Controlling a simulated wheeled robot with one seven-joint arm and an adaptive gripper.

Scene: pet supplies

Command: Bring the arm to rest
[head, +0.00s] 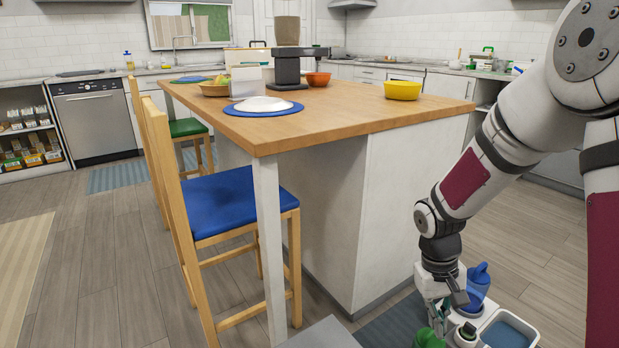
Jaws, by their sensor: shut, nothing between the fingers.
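My arm comes in from the right edge and bends down, with its wrist in front of the right end of the island. My gripper (443,301) points down at the lower right and is shut and empty. It is close above or beside a group of pet supplies: a blue jug-like item (478,283), a green item (428,338) and a white container with a blue inside (508,333). I cannot tell whether the gripper touches any of them.
The wooden-topped island (345,112) stands left of my arm, carrying a yellow bowl (402,91), an orange bowl (318,79) and a white dish on a blue mat (263,104). A chair with a blue seat (236,203) stands at its left.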

